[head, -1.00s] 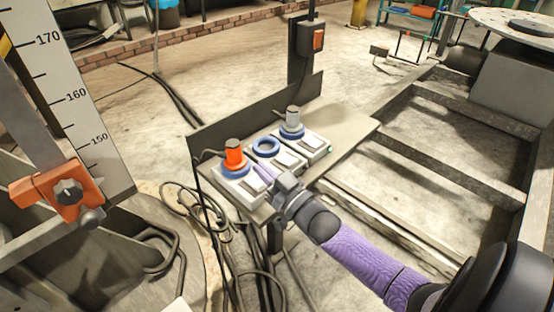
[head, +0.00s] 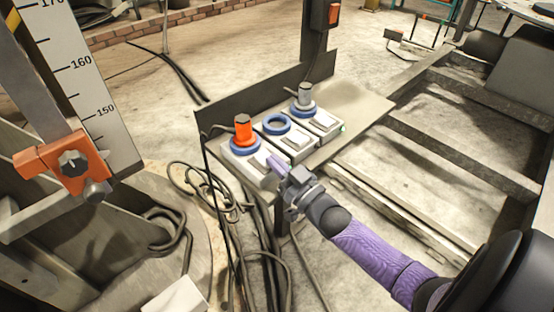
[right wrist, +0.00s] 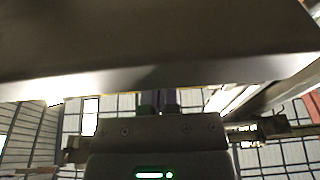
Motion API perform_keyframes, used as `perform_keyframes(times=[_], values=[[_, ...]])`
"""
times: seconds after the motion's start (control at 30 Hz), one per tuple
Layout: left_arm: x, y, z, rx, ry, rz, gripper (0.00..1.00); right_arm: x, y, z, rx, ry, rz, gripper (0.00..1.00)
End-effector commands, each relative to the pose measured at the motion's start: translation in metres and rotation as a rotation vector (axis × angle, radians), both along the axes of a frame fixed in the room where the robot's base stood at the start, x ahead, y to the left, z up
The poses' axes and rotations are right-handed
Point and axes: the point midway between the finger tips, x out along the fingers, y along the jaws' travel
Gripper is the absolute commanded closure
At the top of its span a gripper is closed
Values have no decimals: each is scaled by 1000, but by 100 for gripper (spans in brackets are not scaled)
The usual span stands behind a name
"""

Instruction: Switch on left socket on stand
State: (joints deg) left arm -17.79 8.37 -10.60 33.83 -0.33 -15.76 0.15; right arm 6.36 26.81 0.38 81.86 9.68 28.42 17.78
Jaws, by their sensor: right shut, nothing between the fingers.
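The stand (head: 350,112) carries three white socket boxes in a row. The left socket (head: 238,161) has a blue ring with an orange plug (head: 243,130) in it, and its switch is partly hidden by my fingers. The middle socket (head: 277,124) has an empty blue ring. The right socket (head: 324,121) holds a grey plug (head: 305,96), and a small green light shows at its right side. My right gripper (head: 274,163) is shut and empty, its purple fingertips at the left socket's switch; I cannot tell whether they touch it. My left gripper is not in view.
A dark upright panel (head: 262,92) backs the sockets. Loose cables (head: 215,190) hang at the stand's left. A metal frame (head: 455,140) lies to the right, and a scale (head: 92,85) with an orange clamp (head: 62,165) is at left. A dark surface (right wrist: 150,40) fills the upper right wrist view.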

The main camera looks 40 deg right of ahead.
Motion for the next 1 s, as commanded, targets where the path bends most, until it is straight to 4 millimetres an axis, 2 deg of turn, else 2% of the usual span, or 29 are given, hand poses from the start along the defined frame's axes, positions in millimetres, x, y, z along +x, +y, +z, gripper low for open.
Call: perform_keyframes(times=[0.03,0.17,0.2,0.3,0.5,0.6,0.73,1.0], values=[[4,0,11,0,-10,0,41,1,1,16,0,-8,0,100],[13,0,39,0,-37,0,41,4,3,52,-1,-16,0,100],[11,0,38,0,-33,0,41,-5,3,40,1,-5,-1,100],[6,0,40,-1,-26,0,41,-28,1,23,0,-1,0,100],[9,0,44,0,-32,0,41,-67,-2,3,0,-2,-1,100],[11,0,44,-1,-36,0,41,-78,-3,-4,0,-3,0,100],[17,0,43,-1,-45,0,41,-85,-4,-8,-1,-4,0,100],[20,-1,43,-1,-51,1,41,-86,-4,-8,-1,-5,0,100]])
